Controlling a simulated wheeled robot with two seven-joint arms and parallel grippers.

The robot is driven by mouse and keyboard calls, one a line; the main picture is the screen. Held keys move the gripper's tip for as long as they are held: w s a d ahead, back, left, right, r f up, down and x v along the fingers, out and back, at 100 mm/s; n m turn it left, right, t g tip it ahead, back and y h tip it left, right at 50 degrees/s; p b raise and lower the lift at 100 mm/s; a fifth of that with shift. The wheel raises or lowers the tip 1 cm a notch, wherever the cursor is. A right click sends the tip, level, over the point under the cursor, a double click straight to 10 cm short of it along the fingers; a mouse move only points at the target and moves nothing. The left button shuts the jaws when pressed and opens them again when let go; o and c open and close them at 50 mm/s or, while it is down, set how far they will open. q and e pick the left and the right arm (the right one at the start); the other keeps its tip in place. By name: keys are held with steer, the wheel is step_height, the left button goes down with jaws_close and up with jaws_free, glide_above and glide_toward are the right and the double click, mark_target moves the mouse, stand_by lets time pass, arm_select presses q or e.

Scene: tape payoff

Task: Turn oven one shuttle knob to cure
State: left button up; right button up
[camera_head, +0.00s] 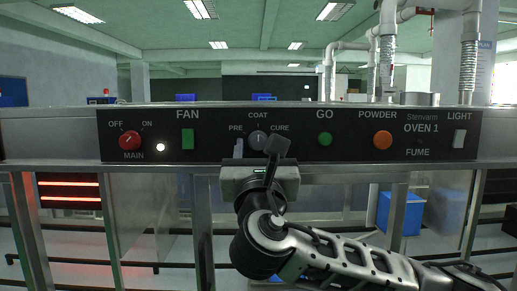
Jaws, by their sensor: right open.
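The grey shuttle knob (257,139) sits on the black oven one panel (340,145), under the label COAT, with PRE on its left and CURE on its right. Its pointer is too small to read surely; it looks roughly upright. My right gripper (258,147) is open in front of the panel, just below the knob. One finger is at the knob's lower left and the other at its lower right, partly covering that side. I cannot tell whether either finger touches it. My left gripper is not in view.
On the same panel are a red main knob (130,140), a green fan switch (188,139), a green go button (325,139), an orange powder button (382,140) and a white light switch (459,139). A blue bin (400,213) stands behind the frame.

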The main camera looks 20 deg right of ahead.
steer(key=c, duration=1)
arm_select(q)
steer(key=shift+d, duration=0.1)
